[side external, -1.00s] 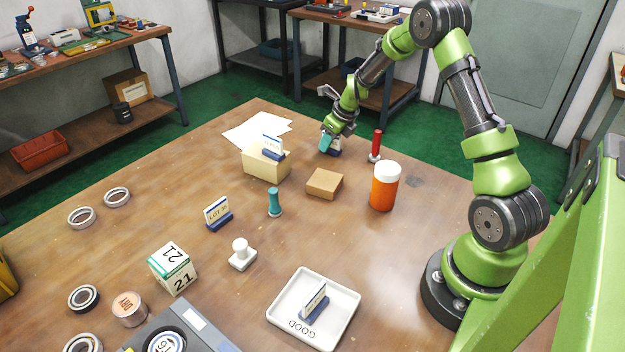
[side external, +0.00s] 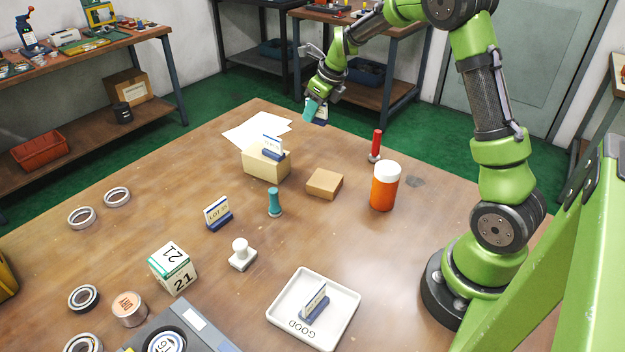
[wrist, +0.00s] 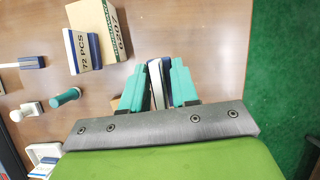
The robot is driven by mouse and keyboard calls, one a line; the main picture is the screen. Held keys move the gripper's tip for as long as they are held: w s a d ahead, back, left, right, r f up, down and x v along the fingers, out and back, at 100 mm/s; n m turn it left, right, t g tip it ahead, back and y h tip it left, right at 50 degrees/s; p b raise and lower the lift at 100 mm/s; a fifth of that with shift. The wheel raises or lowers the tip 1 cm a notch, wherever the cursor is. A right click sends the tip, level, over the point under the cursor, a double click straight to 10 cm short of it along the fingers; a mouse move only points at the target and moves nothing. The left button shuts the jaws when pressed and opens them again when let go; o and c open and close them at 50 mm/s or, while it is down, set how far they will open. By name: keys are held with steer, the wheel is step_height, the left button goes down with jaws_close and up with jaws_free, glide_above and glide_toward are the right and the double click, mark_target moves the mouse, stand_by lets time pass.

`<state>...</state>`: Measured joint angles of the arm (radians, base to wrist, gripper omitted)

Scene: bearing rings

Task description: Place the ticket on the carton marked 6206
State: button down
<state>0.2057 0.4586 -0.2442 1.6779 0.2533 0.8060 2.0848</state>
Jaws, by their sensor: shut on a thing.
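My gripper (side external: 311,110) is raised above the far edge of the table. Its teal fingers are shut on a ticket (side external: 321,113) with a blue base; the ticket shows edge-on between the fingertips in the wrist view (wrist: 157,84). A beige carton (side external: 266,168) carries another ticket (side external: 272,147) on top. In the wrist view this carton (wrist: 96,22) reads 6207 and its ticket (wrist: 76,52) reads 72 PCS. A small brown carton (side external: 324,184) lies nearer the arm, mostly hidden by my gripper in the wrist view. I cannot read 6206 on any carton.
An orange bottle (side external: 384,188) and a red-handled stamp (side external: 376,146) stand to the right. A teal peg (side external: 274,203), a LOT ticket (side external: 218,213), a green-white box marked 21 (side external: 172,268) and a GOOD tray (side external: 345,320) with a ticket stand nearer. Papers lie at the back.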

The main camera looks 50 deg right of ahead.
steer(key=s+a, duration=0.5)
steer(key=a, duration=0.3)
steer(key=m, duration=0.1)
glide_above(318, 176)
steer(key=s, duration=0.2)
steer(key=f, duration=0.5)
steer(key=shift+w+d, duration=0.1)
steer(key=shift+w, duration=0.15)
steer(key=shift+f, duration=2.05)
steer(key=shift+f, duration=0.15)
steer(key=c, duration=0.8)
jaws_free()
steer(key=shift+c, duration=0.2)
